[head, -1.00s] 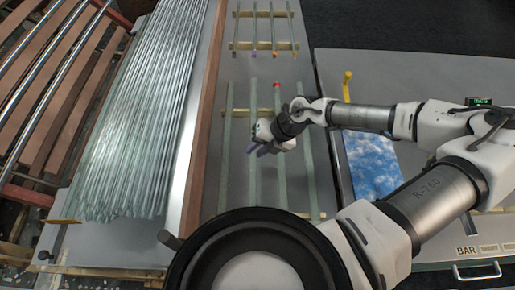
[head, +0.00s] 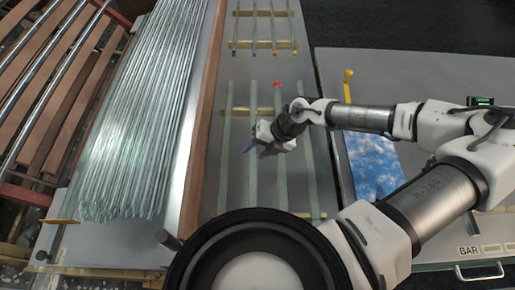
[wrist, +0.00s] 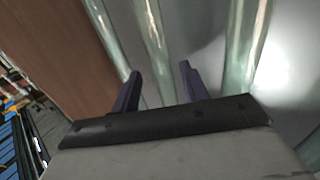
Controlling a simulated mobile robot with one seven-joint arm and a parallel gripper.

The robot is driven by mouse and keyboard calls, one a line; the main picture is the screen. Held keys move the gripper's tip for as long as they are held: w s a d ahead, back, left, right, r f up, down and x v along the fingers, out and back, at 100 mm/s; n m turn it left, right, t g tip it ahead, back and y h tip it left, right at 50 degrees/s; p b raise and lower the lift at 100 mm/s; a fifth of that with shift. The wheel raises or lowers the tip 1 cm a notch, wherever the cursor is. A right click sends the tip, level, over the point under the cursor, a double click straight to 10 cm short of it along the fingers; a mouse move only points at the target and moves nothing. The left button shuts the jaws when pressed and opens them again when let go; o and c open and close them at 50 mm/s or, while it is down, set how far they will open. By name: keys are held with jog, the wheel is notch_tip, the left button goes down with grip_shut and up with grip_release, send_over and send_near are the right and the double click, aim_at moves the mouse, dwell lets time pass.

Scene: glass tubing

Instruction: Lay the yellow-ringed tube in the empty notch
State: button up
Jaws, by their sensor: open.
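My gripper (head: 257,151) is open and points down over the near rack in the head view. In the wrist view its two dark fingers (wrist: 160,72) stand apart, on either side of a pale green glass tube (wrist: 150,28). In the head view this looks like the second tube from the left (head: 253,185); its ring is not clear. A red-ringed tube (head: 278,105) lies to its right. Tubes also lie at the left (head: 227,165) and right (head: 310,165). I cannot make out the yellow ring or the empty notch for certain.
A far rack (head: 284,45) holds several tubes with small coloured ends. A large bundle of glass rods (head: 140,110) lies left of a brown ledge (head: 202,110). A yellow hooked piece (head: 348,80) and a blue cloud-patterned sheet (head: 370,165) are on the right.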

jog(key=b+v, duration=0.1)
jog(key=v, duration=1.2)
jog(key=shift+a+b, duration=0.3)
jog(key=shift+b, duration=0.05)
